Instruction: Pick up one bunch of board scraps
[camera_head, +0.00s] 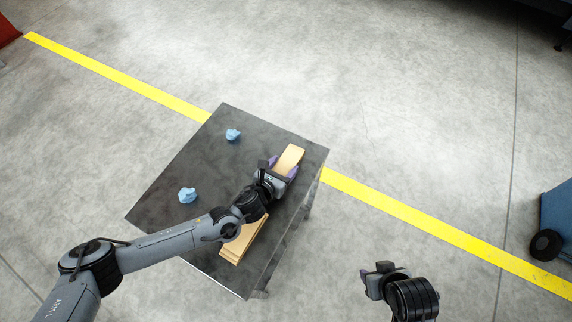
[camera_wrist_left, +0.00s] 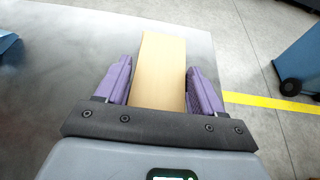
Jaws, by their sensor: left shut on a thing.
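A tan bunch of board scraps (camera_head: 291,157) is at the far right part of the dark table (camera_head: 190,160). My left gripper (camera_head: 283,168) is shut on it, with its purple fingers on either side. In the left wrist view the bunch (camera_wrist_left: 163,70) runs lengthwise between the fingers (camera_wrist_left: 160,85) and sticks out past their tips. Whether it touches the tabletop is hard to tell. A second tan bunch (camera_head: 240,243) lies on the table nearer the front edge, partly hidden by my left arm. My right gripper (camera_head: 378,282) is off the table to the right, its jaws unclear.
Two crumpled light-blue pieces (camera_head: 233,134) (camera_head: 187,195) lie on the left half of the table. A yellow floor line (camera_head: 400,207) passes behind the table. A blue wheeled object (camera_head: 556,222) stands at the far right.

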